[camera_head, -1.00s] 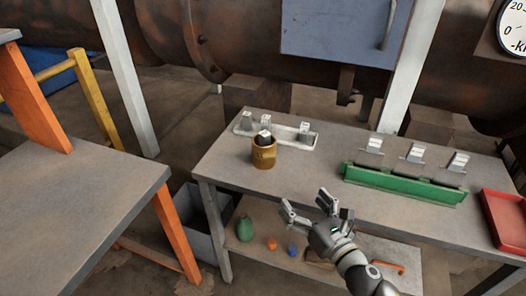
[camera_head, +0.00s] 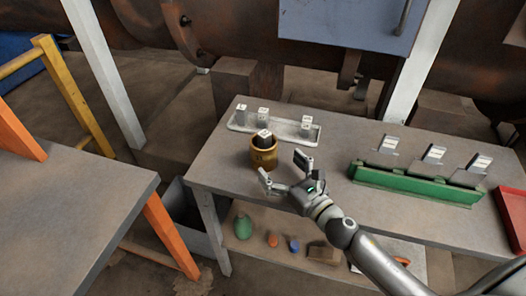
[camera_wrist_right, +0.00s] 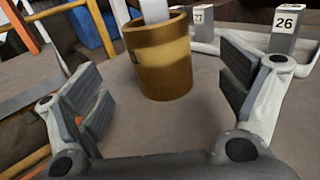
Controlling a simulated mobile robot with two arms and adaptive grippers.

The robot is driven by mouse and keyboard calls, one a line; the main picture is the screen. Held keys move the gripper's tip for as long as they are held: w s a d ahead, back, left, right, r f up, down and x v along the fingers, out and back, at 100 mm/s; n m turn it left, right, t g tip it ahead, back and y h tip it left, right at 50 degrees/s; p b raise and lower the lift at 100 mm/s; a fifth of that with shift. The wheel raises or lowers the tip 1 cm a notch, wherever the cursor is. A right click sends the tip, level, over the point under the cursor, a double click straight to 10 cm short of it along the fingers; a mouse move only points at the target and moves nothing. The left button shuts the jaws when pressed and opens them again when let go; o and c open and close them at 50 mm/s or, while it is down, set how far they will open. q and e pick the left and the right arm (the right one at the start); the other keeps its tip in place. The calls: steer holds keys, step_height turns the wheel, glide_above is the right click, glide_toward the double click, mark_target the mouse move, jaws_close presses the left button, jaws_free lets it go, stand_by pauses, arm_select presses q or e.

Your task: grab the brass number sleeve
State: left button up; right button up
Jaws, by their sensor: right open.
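The brass number sleeve (camera_head: 264,159) is a brown-and-yellow hollow cylinder standing upright on the workbench (camera_head: 225,163), near its left end. A grey block with a white top (camera_head: 264,135) stands inside it and sticks out above the rim. My right gripper (camera_head: 284,169) is open and empty, just in front of the sleeve on the near side. In the right wrist view the sleeve (camera_wrist_right: 160,62) is ahead between the two open fingers (camera_wrist_right: 163,95), apart from both. A dark mark shows at its left side. My left gripper is not in view.
A white tray (camera_head: 288,133) with several numbered grey blocks stands close behind the sleeve; one block reads 26 (camera_wrist_right: 286,22). A green rack (camera_head: 415,186) with tilted plates is to the right, then a red tray (camera_head: 512,215). Bench left of the sleeve is clear.

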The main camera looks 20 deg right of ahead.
mark_target(263, 147)
steer(key=shift+x, duration=1.15)
steer(key=shift+w+a+p, duration=0.1)
steer(key=shift+w+p, duration=0.2)
steer(key=shift+w, duration=0.2)
steer(key=p+x, duration=0.1)
steer(key=x, duration=0.3)
steer(key=shift+w+a+r, duration=0.1)
steer(key=shift+a+r, duration=0.1)
steer(key=shift+w+a+f, duration=0.1)
steer(key=shift+w, duration=0.15)
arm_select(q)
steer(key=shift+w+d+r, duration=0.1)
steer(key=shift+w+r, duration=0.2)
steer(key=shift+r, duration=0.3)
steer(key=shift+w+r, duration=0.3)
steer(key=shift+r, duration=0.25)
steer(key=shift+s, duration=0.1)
arm_select(e)
steer(key=shift+c, duration=1.2)
steer(key=c, duration=1.2)
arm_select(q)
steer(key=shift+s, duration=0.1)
